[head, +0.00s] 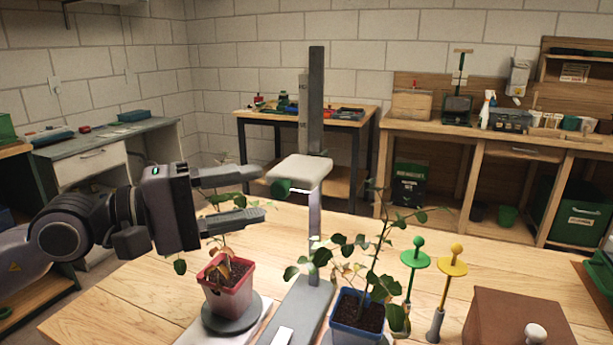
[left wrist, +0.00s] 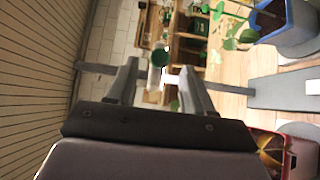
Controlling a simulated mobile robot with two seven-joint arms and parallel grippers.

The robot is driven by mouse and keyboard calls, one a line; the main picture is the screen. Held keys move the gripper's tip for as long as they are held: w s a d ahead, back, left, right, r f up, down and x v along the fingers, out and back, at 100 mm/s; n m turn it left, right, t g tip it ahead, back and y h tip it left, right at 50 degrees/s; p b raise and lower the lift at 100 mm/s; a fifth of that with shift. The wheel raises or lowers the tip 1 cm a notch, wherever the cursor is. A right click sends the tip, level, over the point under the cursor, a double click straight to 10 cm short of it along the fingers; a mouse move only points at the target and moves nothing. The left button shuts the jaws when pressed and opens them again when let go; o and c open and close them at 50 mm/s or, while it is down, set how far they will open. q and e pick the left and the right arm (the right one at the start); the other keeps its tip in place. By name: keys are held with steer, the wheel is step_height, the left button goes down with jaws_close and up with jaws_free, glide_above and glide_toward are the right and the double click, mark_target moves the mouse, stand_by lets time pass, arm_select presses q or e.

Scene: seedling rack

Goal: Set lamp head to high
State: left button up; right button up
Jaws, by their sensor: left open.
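The lamp head (head: 302,169), a pale flat block with a green knob (head: 281,187) on its near left side, sits partway up a tall grey post (head: 316,90). A light strip runs beside the post's upper part. My left gripper (head: 262,193) is open and empty, just left of the knob, its fingers pointing at it. In the left wrist view the knob (left wrist: 160,57) and the lamp head (left wrist: 155,78) appear between the two fingertips, with gaps on both sides. I see no contact. My right gripper is not in view.
A red pot (head: 226,296) with a plant stands on a round grey disc below my left gripper. A blue pot (head: 355,322) with a leafy plant stands right of the post. Green (head: 415,262) and yellow (head: 453,265) stakes and a brown box (head: 510,322) are further right.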

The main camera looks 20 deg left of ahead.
mark_target(275, 188)
arm_select(q)
steer(key=shift+d+r, duration=0.1)
steer(key=shift+w+d+p, duration=0.1)
steer(key=shift+p, duration=0.35)
steer(key=shift+w+d+r, duration=0.1)
steer(key=shift+w+d, duration=0.05)
steer(key=shift+w+d+p, duration=0.45)
steer(key=shift+p, duration=0.3)
steer(key=shift+w+d+p, duration=0.3)
steer(key=shift+w+p, duration=0.2)
steer(key=shift+w+d+p, duration=0.4)
steer(key=shift+d+p, duration=0.05)
steer(key=shift+d, duration=0.05)
steer(key=shift+w+d, duration=0.2)
steer(key=shift+w, duration=0.15)
steer(key=shift+w+d+f+p, duration=0.2)
steer(key=shift+w+d+p, duration=0.3)
steer(key=shift+w+d, duration=0.05)
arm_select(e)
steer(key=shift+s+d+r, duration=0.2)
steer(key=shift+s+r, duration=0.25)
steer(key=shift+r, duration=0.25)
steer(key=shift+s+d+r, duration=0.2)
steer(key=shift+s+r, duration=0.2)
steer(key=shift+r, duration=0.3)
